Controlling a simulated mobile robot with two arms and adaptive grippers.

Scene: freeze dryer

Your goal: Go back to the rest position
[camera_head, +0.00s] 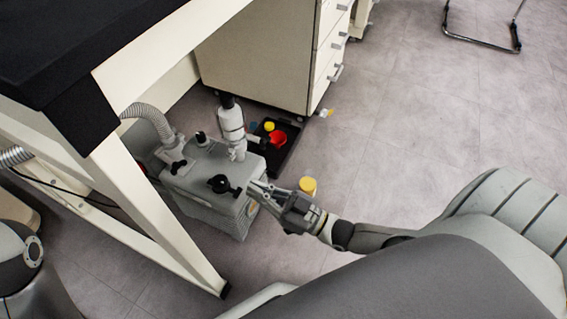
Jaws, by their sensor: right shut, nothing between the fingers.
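My right gripper (257,190) is shut with nothing between its fingers. Its arm reaches from the lower right, low over the floor. Its fingertips are close to the right side of the grey pump (196,178), near the black knob (219,184) on the pump's top. I cannot tell whether the fingertips touch the pump. My left gripper is not in view.
The dark-topped bench (85,115) with a pale leg stands at left. A drawer cabinet (255,60) stands behind. A black tray (287,152) with a red funnel (277,138) lies beside the pump. A yellow-topped container (307,185) is right of the gripper.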

